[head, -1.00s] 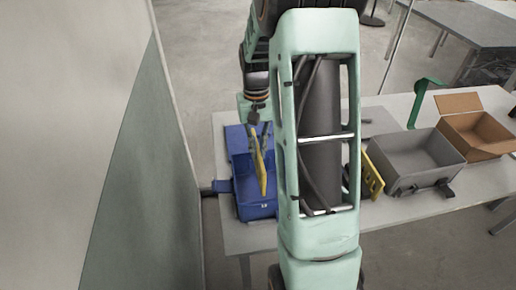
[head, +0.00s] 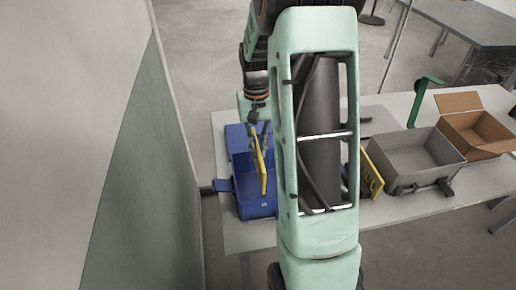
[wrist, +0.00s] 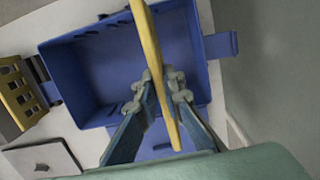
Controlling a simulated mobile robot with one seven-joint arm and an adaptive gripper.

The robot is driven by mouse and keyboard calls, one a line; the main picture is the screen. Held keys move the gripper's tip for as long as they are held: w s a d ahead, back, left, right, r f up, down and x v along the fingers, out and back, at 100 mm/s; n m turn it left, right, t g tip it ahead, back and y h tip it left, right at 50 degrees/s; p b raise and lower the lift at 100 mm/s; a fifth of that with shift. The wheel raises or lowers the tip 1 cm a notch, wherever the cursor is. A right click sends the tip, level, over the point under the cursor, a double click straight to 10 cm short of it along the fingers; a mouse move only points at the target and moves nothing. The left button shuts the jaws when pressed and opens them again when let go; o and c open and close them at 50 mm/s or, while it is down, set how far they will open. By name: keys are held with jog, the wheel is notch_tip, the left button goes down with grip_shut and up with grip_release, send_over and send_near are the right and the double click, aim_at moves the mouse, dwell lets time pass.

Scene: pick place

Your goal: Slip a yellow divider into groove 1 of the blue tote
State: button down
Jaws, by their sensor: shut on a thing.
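My gripper (wrist: 157,88) is shut on a yellow divider (wrist: 150,42), which it holds on edge over the blue tote (wrist: 82,116). In the head view the divider (head: 260,167) hangs from my gripper (head: 259,136) above the open blue tote (head: 258,209). The divider looks slightly tilted there. The tote's right side is hidden behind my arm in the head view. The wrist view shows small slots along the tote's wall, but I cannot tell which is groove 1. I cannot see the divider's lower edge touching the tote.
A second yellow divider with slots (head: 371,172) stands beside a grey bin (head: 416,160). A brown cardboard box (head: 477,134) is at the right. A green item (head: 425,97) stands behind the bin. A wall (head: 150,170) rises close to the table's left.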

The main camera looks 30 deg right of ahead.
aim_at(258, 168)
jog(key=shift+f+b, duration=2.95)
jog(key=shift+f, duration=1.45)
dwell(0.3)
jog(key=c, duration=2)
grip_release()
jog(key=shift+c, duration=0.5)
jog(key=shift+c, duration=0.8)
jog(key=shift+r+p, duration=2.9)
jog(key=shift+r, duration=1.15)
